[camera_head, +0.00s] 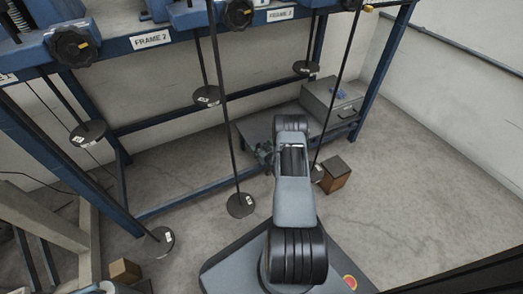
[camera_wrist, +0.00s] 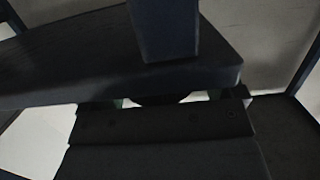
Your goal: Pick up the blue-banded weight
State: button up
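I cannot make out a weight with a blue band in either view. Several dark disc weights with white labels hang on rods in the head view, one at the lower middle (camera_head: 240,205) and one under the frame at left (camera_head: 88,133). A small blue item (camera_head: 339,93) lies on a grey box, too small to identify. My arm reaches forward over the low shelf, and my gripper (camera_head: 265,155) is mostly hidden at its far end. In the wrist view a dark plate and post cover the fingertips, so its opening and any contents are unclear.
The blue steel bench frame (camera_head: 190,192) with hanging rods stands ahead. The grey box (camera_head: 332,104) sits on the low shelf (camera_head: 255,130). Brown blocks stand on the floor, one right of my arm (camera_head: 337,173) and one at lower left (camera_head: 125,271). Floor at right is clear.

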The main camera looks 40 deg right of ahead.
jog(key=c, duration=1)
jog(key=shift+o, duration=0.2)
jog(key=shift+r, duration=0.1)
